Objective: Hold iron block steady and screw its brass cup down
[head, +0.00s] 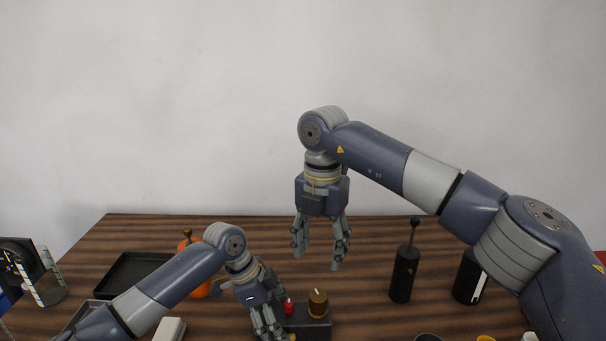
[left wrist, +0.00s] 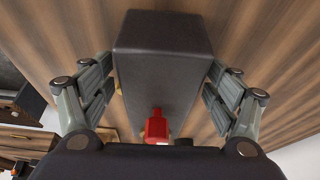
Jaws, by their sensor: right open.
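The dark iron block (head: 309,328) stands at the front middle of the table. The brass cup (head: 318,303) sits upright on its top, with a red terminal (head: 289,306) beside it. My left gripper (head: 271,336) is at the block's left end, low and partly cut off by the frame. The red terminal (left wrist: 156,125) shows near the palm there. My right gripper (head: 319,257) is open and empty, pointing down, well above the table and the cup.
Two black cylinders, one with a ball-topped rod (head: 403,276) and one with a white stripe (head: 467,278), stand to the right. An orange object (head: 200,290) is behind my left arm. A dark tray (head: 130,273) lies at the left. The table's back middle is clear.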

